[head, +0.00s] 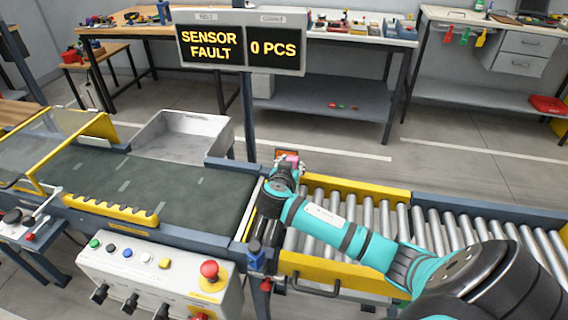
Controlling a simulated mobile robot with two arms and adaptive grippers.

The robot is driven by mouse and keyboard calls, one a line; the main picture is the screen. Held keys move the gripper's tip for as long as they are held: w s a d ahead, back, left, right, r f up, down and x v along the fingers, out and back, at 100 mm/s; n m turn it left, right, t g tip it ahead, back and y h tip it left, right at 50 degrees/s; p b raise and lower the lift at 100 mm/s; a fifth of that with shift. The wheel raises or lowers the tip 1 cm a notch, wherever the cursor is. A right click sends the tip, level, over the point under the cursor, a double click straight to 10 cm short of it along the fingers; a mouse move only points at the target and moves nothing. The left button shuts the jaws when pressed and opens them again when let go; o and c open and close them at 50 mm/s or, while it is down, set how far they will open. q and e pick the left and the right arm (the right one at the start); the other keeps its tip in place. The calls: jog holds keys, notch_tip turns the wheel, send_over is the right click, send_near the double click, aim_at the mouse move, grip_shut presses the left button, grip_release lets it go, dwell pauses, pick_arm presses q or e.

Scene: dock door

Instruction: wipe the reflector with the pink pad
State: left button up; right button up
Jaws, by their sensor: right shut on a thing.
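The reflector (285,152) is a small orange-red panel in a dark frame at the far side of the conveyor, just right of the sign post. My right gripper (288,168) is at the end of the teal arm, right in front of the reflector. It is shut on the pink pad (292,159), of which only a small part shows. The pad overlaps the lower part of the reflector in the picture; I cannot tell whether they touch. The fingers are mostly hidden by the wrist. My left gripper is out of view.
A sign (241,44) reads "SENSOR FAULT" and "0 PCS". The dark belt (140,185) lies left, the roller conveyor (375,215) right under my arm. A control box (160,275) with buttons stands in front. A grey bin (180,137) sits behind the belt.

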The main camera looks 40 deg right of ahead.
jog(key=shift+s+d, duration=0.4)
jog(key=shift+s, duration=0.05)
jog(key=shift+w+a+b, duration=0.7)
jog(key=shift+w+a, duration=0.45)
jog(key=shift+w, duration=0.2)
jog(key=shift+w+a+f+b, duration=0.1)
jog(key=shift+w+a+b, duration=0.7)
jog(key=shift+w, duration=0.2)
jog(key=shift+w+a, duration=0.25)
jog(key=shift+w, duration=0.05)
jog(key=shift+d+r, duration=0.1)
jog(key=shift+r, duration=0.4)
jog(key=shift+s+d+p, duration=0.75)
jog(key=shift+s+d, duration=0.2)
jog(key=shift+s, duration=0.25)
jog(key=shift+s+d+p, duration=0.4)
jog(key=shift+s+d, duration=0.9)
jog(key=shift+s, duration=0.1)
